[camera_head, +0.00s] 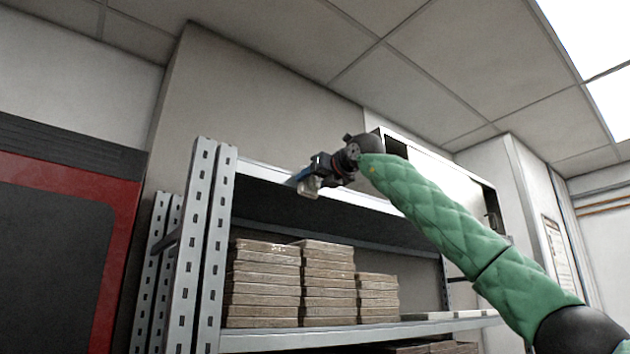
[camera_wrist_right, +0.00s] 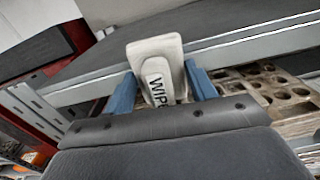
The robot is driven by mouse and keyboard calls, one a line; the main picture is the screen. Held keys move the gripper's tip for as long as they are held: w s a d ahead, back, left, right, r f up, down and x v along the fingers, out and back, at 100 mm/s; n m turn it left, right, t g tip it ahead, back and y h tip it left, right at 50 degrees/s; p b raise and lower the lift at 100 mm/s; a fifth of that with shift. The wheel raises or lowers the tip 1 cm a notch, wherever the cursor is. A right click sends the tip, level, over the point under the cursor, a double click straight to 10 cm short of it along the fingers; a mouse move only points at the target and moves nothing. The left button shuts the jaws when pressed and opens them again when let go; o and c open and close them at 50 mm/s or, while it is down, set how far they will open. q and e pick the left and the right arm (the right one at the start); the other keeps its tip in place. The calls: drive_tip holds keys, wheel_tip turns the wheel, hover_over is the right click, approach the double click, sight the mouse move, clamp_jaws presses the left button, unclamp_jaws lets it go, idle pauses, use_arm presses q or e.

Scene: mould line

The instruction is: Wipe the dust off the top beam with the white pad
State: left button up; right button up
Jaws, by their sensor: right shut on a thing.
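The top beam (camera_head: 262,172) is the pale metal bar across the upper front of a shelf rack; in the wrist view it runs slantwise behind the pad (camera_wrist_right: 255,45). My right gripper (camera_head: 312,180), on the green-sleeved arm, is at the beam, right of the near post. Its blue fingers (camera_wrist_right: 162,88) are shut on the white pad (camera_wrist_right: 155,52), which bears black lettering, partly hidden. In the head view the pad (camera_head: 308,188) hangs below the gripper, over the beam. I cannot tell whether it touches the beam. No dust can be made out on the beam. My left gripper is out of view.
The rack's perforated post (camera_head: 213,240) stands left of my gripper. A dark panel with a red frame (camera_head: 120,235) is at the far left. The space above the beam looks open.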

drive_tip(key=shift+s+a+b, duration=0.35)
drive_tip(key=shift+s+a, duration=0.2)
drive_tip(key=shift+a, duration=0.25)
drive_tip(key=shift+s+a+b, duration=0.3)
drive_tip(key=shift+s+a, duration=0.2)
drive_tip(key=shift+a, duration=0.25)
drive_tip(key=shift+f, duration=0.1)
drive_tip(key=b+v, duration=0.3)
drive_tip(key=v, duration=0.2)
drive_tip(key=shift+s+d+b, duration=0.25)
drive_tip(key=shift+s+b, duration=0.1)
drive_tip(key=shift+b+v, duration=0.8)
drive_tip(key=shift+v, duration=0.65)
